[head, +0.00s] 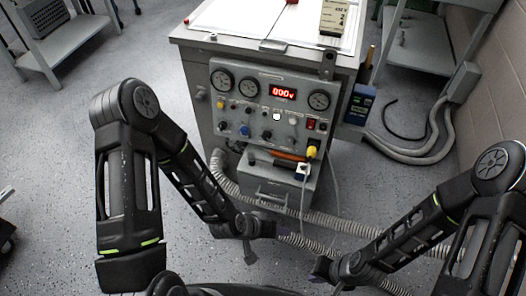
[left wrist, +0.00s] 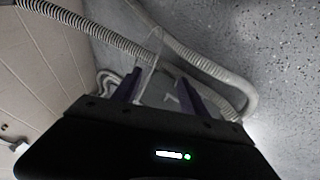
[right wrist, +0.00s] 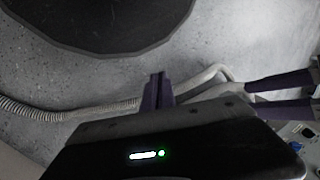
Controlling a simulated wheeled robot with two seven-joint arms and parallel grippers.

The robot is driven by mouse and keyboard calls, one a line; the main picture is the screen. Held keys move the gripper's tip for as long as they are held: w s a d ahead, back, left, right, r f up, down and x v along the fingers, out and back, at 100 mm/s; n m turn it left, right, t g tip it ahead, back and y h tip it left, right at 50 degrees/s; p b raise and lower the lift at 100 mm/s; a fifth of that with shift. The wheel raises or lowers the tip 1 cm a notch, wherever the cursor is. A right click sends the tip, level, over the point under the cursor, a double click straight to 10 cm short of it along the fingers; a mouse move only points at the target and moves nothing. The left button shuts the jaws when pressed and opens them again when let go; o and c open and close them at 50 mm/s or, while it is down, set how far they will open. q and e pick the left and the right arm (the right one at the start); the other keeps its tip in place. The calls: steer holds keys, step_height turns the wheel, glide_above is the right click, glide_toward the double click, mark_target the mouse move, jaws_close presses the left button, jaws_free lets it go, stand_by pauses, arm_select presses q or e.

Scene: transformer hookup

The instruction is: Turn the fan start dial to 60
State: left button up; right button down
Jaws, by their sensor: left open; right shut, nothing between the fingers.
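The grey control panel (head: 268,112) on the cabinet front carries round gauges, a red display (head: 283,93) and rows of small dials, including a blue knob (head: 245,130) and a black knob (head: 267,134). The labels are too small to read, so I cannot tell which is the fan start dial or its setting. My left gripper (left wrist: 160,92) is open and empty, below and in front of the panel. My right gripper (right wrist: 157,92) is shut and empty; it shows low in the head view (head: 320,268). Both are apart from the panel.
A grey corrugated hose (head: 222,172) runs across the floor before the cabinet (head: 192,62). A shelf (head: 62,40) stands at left; conduits (head: 420,148) run along the right wall.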

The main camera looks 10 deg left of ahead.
arm_select(q)
steer(key=w+a+f+t+b, duration=0.2)
steer(key=w+f+t+b, duration=0.2)
steer(key=w+b, duration=0.45)
steer(key=m+t+y+b, duration=0.1)
steer(key=t+y+b, duration=0.2)
steer(key=t+b, duration=0.7)
glide_toward(265, 138)
steer(key=shift+r+g+b, duration=0.4)
steer(key=shift+b, duration=0.25)
arm_select(e)
step_height(265, 138, down, 23)
steer(key=w+d, duration=0.1)
steer(key=shift+w+d+t, duration=0.25)
steer(key=shift+t, duration=0.05)
arm_select(q)
steer(key=shift+w, duration=0.15)
steer(key=w, duration=0.2)
steer(key=w+b, duration=0.1)
steer(key=w, duration=0.4)
steer(key=shift+d+f+b, duration=0.15)
steer(key=shift+d+b, duration=0.2)
steer(key=shift+d, duration=0.05)
steer(key=shift+w, duration=0.3)
arm_select(e)
steer(key=shift+w+f, duration=0.15)
steer(key=shift+f, duration=0.75)
arm_select(q)
steer(key=shift+c, duration=0.5)
